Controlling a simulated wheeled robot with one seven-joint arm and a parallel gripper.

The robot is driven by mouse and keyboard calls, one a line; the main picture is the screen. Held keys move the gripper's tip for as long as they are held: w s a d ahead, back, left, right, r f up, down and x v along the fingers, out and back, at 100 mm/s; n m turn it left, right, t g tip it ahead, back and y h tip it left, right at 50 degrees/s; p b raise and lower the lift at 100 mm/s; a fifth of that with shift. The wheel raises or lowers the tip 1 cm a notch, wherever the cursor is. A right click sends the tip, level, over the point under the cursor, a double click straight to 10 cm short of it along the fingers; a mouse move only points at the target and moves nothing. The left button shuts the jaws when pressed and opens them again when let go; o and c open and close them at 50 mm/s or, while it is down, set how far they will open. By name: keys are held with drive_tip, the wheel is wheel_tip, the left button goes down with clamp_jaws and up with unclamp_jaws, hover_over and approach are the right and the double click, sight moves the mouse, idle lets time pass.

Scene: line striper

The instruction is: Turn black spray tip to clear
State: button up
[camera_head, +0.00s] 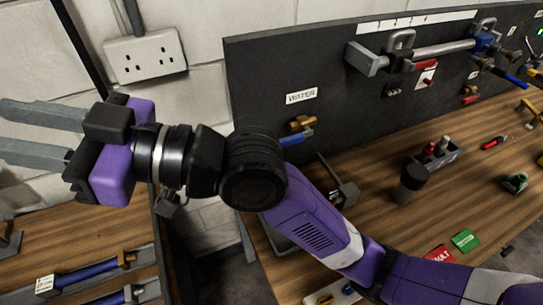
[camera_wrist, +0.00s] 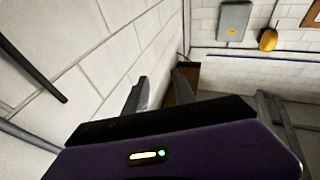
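My gripper (camera_head: 22,128) is at the far left of the head view, in front of the white wall, with its two grey fingers apart and nothing between them. In the wrist view, the fingers (camera_wrist: 160,92) are also apart and empty, facing the room's wall and corner. I cannot pick out a black spray tip for certain. Two blue-handled tools with brass-coloured ends, one of them here (camera_head: 85,272), lie on the lower left bench, well below my gripper. Another blue and brass fitting (camera_head: 300,130) is on the dark panel under a "WATER" label (camera_head: 301,96). Tip positions are too small to read.
The wooden bench (camera_head: 370,150) holds a dark-topped cup (camera_head: 412,180), a small rack (camera_head: 433,157), and red and green cards (camera_head: 465,241). A metal bar with clamps (camera_head: 440,50) crosses the panel. A wall socket (camera_head: 145,56) is behind my gripper. A gap separates the two benches.

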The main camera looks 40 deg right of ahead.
wheel_tip(320, 180, down, 5)
drive_tip(key=a+n+g+h, duration=0.1)
drive_tip(key=n+g, duration=0.3)
drive_tip(key=g, duration=0.1)
drive_tip(key=g+h, duration=0.9)
drive_tip(key=h, duration=0.8)
approach(333, 192)
drive_tip(key=f+b, duration=0.1)
drive_tip(key=b, duration=0.1)
drive_tip(key=f+b, duration=0.4)
drive_tip(key=shift+s+d+f, duration=0.15)
drive_tip(key=shift+s+d, duration=0.05)
drive_tip(key=shift+s, duration=0.1)
drive_tip(key=shift+d+f+b, duration=0.2)
drive_tip(key=shift+f+b, duration=0.6)
drive_tip(key=shift+f, duration=1.05)
drive_tip(key=shift+r+p, duration=0.1)
drive_tip(key=shift+p, duration=0.3)
